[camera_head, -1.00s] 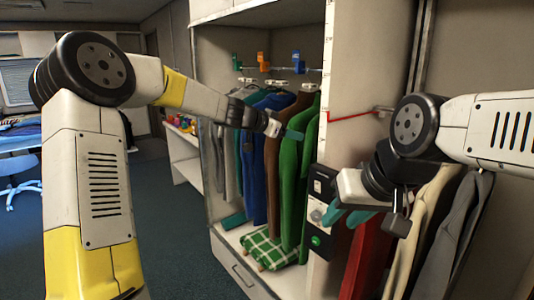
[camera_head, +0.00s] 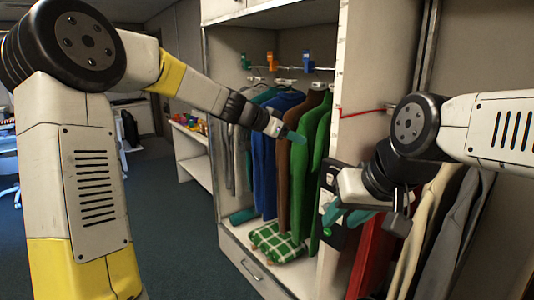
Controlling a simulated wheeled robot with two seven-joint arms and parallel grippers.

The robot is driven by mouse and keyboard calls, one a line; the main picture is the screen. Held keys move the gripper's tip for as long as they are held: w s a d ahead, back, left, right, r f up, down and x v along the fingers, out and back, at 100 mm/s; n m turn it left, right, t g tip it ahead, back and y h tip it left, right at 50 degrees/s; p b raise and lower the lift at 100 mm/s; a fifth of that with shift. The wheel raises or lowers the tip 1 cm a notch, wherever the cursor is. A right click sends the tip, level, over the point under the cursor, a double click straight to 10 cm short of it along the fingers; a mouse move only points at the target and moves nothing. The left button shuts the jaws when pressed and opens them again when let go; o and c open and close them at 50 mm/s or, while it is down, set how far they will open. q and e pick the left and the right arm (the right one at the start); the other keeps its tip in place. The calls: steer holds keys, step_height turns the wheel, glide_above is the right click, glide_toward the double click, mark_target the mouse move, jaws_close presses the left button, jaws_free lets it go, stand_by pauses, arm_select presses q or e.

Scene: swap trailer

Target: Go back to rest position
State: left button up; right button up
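My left gripper (camera_head: 293,137) reaches in from the left, in front of the hanging clothes in the open wardrobe. Its teal fingertips show small and side-on, near the brown garment; I cannot tell whether they are apart, or whether they touch it. My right gripper (camera_head: 345,213) is at the right, in front of the wardrobe's side panel and the dark control box (camera_head: 338,236). Its teal fingers are spread apart with nothing seen between them. The box is partly hidden behind this gripper.
Blue (camera_head: 264,172), brown (camera_head: 283,185) and green (camera_head: 305,180) garments hang in the wardrobe. A green checked cloth (camera_head: 277,241) lies on its floor above a drawer (camera_head: 250,268). More clothes (camera_head: 440,225) hang at the right. A low shelf (camera_head: 194,155) stands behind. Dark floor (camera_head: 180,240) is clear left of the wardrobe.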

arm_select(q)
steer(key=s+a+f+n+y, duration=0.2)
steer(key=s+a, duration=0.5)
steer(key=s, duration=0.4)
steer(key=s+a+f+n+g+y, duration=0.1)
steer(key=s+a+n, duration=0.4)
steer(key=s, duration=0.7)
steer(key=s+a+f+n+g+y, duration=0.1)
steer(key=s+a+f+n+y, duration=0.2)
steer(key=s+a, duration=0.6)
steer(key=s+y, duration=0.1)
steer(key=s, duration=0.1)
steer(key=shift+s+n, duration=0.3)
steer(key=shift+n, duration=0.1)
steer(key=shift+c, duration=0.5)
